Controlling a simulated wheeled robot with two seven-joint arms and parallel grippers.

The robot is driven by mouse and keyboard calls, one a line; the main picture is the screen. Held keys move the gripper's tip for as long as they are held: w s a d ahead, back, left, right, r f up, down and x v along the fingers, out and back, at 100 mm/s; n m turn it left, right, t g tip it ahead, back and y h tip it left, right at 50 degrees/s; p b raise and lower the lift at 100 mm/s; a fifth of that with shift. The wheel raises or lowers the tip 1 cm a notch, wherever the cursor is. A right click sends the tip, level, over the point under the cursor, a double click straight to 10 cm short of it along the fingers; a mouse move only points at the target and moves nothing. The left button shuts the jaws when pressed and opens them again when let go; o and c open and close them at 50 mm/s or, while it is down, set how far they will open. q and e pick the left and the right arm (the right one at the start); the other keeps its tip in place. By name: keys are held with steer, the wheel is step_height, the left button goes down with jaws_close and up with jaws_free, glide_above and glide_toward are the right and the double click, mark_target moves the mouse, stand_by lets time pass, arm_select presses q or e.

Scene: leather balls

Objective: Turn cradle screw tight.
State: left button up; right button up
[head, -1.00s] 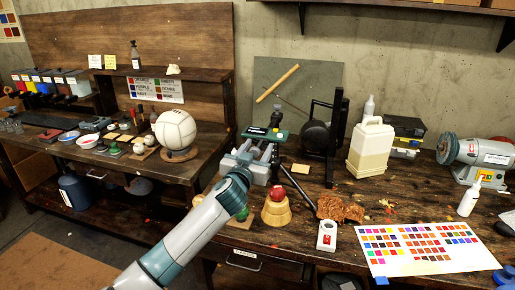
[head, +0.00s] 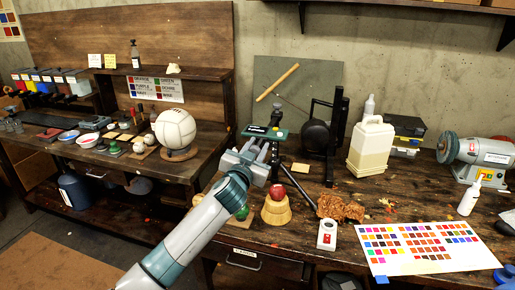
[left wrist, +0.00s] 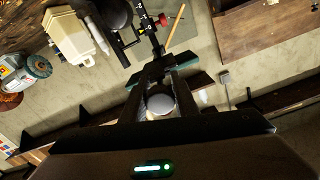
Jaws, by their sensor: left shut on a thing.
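A dark upright post (head: 277,117) stands just beyond the fingertips. In the left wrist view the fingers (left wrist: 158,68) come together, with a black bar and a red knob (left wrist: 162,19) just past them. A dark round ball (head: 316,136) sits in a black frame (head: 337,130) to the right. My right gripper is not in view.
A red ball on a wooden stand (head: 276,212) and a brown lump (head: 340,208) are close by. A cream jug (head: 370,147), grinder (head: 478,158) and colour chart (head: 425,247) lie right. A white ball (head: 175,129) stands left. Some bench is clear right of centre.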

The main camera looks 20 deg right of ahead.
arm_select(q)
steer(key=o, duration=1.1)
steer(key=shift+c, duration=0.2)
steer(key=shift+s+a, duration=0.1)
steer(key=shift+s, duration=0.05)
steer(key=b+v, duration=0.5)
steer(key=v, duration=1.2)
steer(key=shift+a+f, duration=0.1)
